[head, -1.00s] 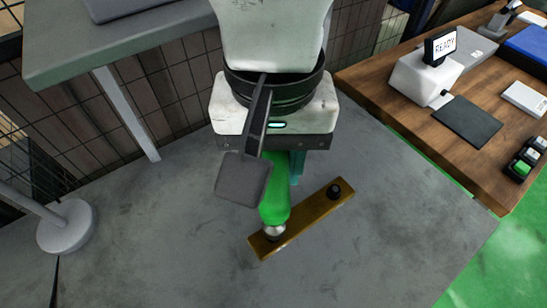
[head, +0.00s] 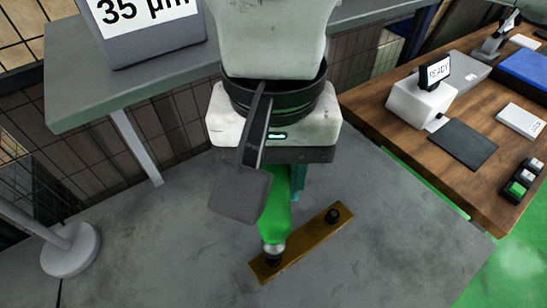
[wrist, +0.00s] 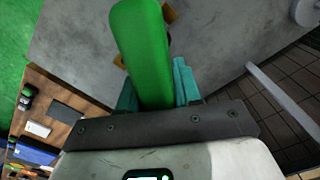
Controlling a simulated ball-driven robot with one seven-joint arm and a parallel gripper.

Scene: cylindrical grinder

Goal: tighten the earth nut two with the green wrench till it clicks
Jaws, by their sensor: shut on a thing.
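A green wrench (head: 274,218) with a silver lower end points down at the left end of a brass bar (head: 303,243) on the grey surface. A dark nut (head: 272,262) sits there, directly below the silver end; I cannot tell whether they touch. A second dark nut (head: 332,215) stands bare at the bar's right end. My gripper (wrist: 155,88) is shut on the green wrench, with teal fingers on both sides of it in the wrist view. In the head view a dark flat plate on my arm hides part of the wrench. Neither nut is clearly visible in the wrist view.
A box with a "35 µm" display (head: 145,25) stands on a grey shelf at upper left. A round post base (head: 70,250) is at left. Grey surface around the bar is clear.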

